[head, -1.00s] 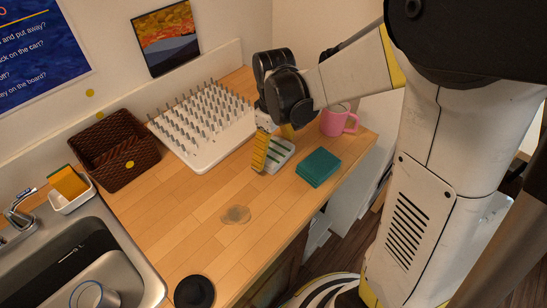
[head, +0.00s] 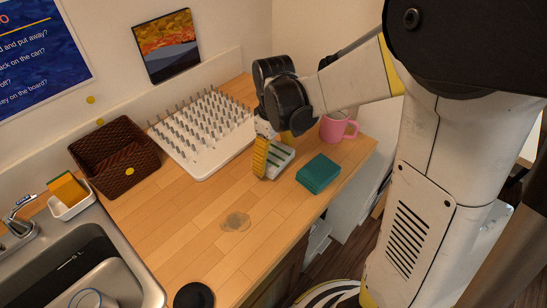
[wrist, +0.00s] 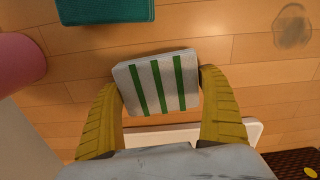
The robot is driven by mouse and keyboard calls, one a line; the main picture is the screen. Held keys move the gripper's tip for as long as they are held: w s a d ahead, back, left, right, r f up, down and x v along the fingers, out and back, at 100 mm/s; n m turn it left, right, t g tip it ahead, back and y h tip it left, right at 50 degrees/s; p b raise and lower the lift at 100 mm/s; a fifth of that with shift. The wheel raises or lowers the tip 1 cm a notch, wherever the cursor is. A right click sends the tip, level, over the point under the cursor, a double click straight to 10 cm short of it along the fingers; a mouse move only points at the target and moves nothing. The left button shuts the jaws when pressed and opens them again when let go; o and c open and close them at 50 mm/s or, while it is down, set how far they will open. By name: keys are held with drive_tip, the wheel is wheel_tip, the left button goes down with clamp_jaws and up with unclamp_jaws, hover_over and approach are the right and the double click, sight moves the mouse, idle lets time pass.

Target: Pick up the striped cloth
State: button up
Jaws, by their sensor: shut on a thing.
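The striped cloth (wrist: 158,84) is a folded white square with green stripes. In the wrist view it sits between the two yellow fingers of my gripper (wrist: 160,95), which touch its left and right sides. In the head view the cloth (head: 281,158) shows beside the near yellow finger of my gripper (head: 272,155), close to the counter in front of the drying rack. My gripper is shut on the cloth. The far finger is mostly hidden in the head view.
A teal folded cloth (head: 318,173) lies right of the striped one. A pink mug (head: 338,127) stands behind it. The white pegged rack (head: 205,170) and a brown basket (head: 115,157) stand left. A wet-looking stain (head: 236,221) marks the open counter in front. The sink (head: 120,252) is front left.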

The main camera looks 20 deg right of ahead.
sight(273, 155)
wheel_tip(273, 155, up, 3)
drive_tip(key=shift+r+p, duration=0.2)
drive_tip(key=shift+p, duration=0.6)
drive_tip(key=s+d+r+p, duration=0.1)
drive_tip(key=s+d+r, duration=0.1)
drive_tip(key=d, duration=0.1)
drive_tip(key=s+d+r+p, duration=0.1)
drive_tip(key=s+d+r, duration=0.1)
drive_tip(key=d, duration=0.1)
drive_tip(key=s+d+r+p, duration=0.2)
drive_tip(key=d, duration=0.2)
drive_tip(key=shift+r, duration=0.35)
drive_tip(key=shift+o, duration=0.3)
